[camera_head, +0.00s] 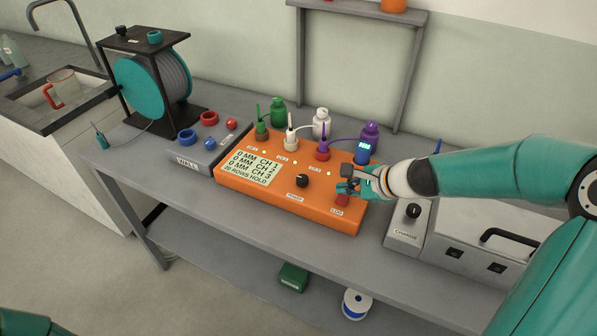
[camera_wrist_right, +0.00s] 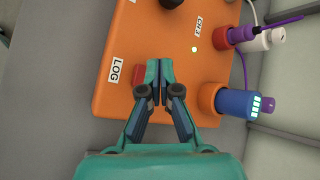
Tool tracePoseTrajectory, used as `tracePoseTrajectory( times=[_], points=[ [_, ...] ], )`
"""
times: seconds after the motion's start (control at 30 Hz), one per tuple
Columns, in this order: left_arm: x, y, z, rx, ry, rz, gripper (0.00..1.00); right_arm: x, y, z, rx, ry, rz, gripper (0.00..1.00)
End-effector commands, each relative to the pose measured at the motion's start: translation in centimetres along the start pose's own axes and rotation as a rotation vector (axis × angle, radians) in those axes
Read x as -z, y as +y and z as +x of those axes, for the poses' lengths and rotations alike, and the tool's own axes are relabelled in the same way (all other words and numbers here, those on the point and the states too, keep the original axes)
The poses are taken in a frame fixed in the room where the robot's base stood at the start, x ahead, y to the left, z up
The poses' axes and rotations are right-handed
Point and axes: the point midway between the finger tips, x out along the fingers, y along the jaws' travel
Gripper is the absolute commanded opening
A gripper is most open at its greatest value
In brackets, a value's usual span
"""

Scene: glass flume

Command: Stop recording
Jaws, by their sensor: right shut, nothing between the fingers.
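The orange recorder box (camera_head: 290,201) sits on the grey bench. Its display (camera_head: 252,168) reads 0 MM for CH 1, CH 2 and CH 3, with "20 ROWS HOLD" below. A red button (camera_head: 342,199) stands by the LOG label (camera_head: 336,212) at the box's right end. My right gripper (camera_head: 350,181) is shut and empty over that end. In the right wrist view its fingertips (camera_wrist_right: 158,72) lie just beside the red button (camera_wrist_right: 138,74), partly covering it; I cannot tell whether they touch. Only a teal bit of my left arm shows at the lower left.
A black knob (camera_head: 302,181) is on the box left of the gripper. Plugs with green, white and purple caps line the back, and a blue lit plug (camera_head: 363,150) stands close behind the gripper. A grey box with a knob (camera_head: 409,222) stands to the right.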

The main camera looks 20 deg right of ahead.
Motion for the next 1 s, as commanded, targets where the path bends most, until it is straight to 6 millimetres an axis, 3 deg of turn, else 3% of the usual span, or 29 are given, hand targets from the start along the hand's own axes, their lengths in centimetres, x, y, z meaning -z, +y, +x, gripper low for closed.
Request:
tracePoseTrajectory(
  times=[0.27,0.8,1.0],
  points=[
    [0.0,0.1,-0.4,0.000,0.000,0.000,0.40,-0.2,-0.2,-0.3,0.001,0.000,0.000,0.00],
    [0.0,1.8,-5.0,0.000,0.000,0.000,0.40,-2.9,-2.9,-4.0,0.001,0.000,-0.001,0.00],
    [0.0,1.9,-5.2,0.000,0.000,0.000,0.40,-3.0,-3.1,-4.2,0.001,0.000,0.000,0.00]
  ],
)
